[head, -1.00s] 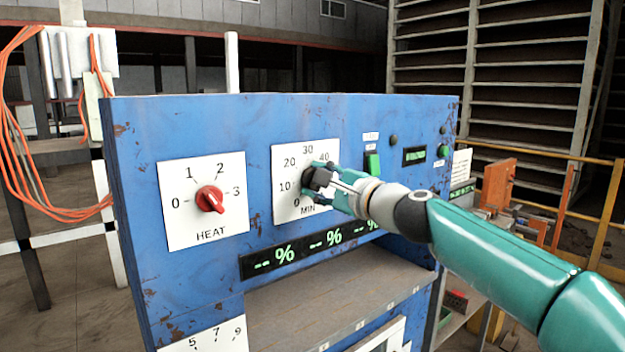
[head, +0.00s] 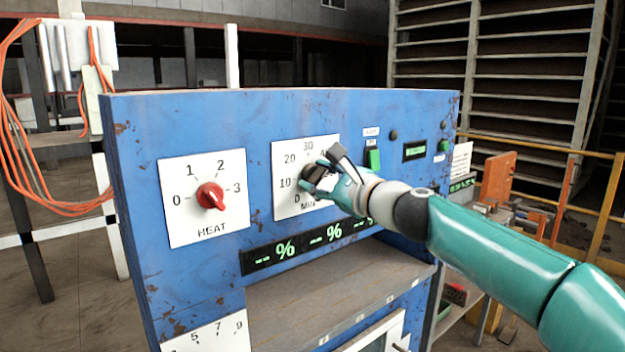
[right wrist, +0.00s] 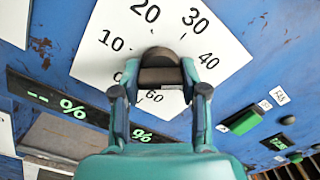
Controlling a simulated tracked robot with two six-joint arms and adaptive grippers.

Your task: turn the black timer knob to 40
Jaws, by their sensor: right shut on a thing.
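The black timer knob (head: 316,174) sits on a white square dial plate (head: 290,152) marked MIN, on the blue panel. My right gripper (head: 323,171) is on this knob, one finger at its upper right and one at its lower left. In the right wrist view the knob (right wrist: 160,62) lies between the two fingers (right wrist: 160,78), which are shut on its sides. The numbers 10, 20, 30, 40 and 60 show around it there. Which number the knob points at I cannot tell. My left gripper is not in view.
A red HEAT knob (head: 210,196) on its own white plate is to the left. A green percent display (head: 310,243) runs below the dial, above a grey ledge (head: 330,290). A green switch (head: 373,160) is close to the right.

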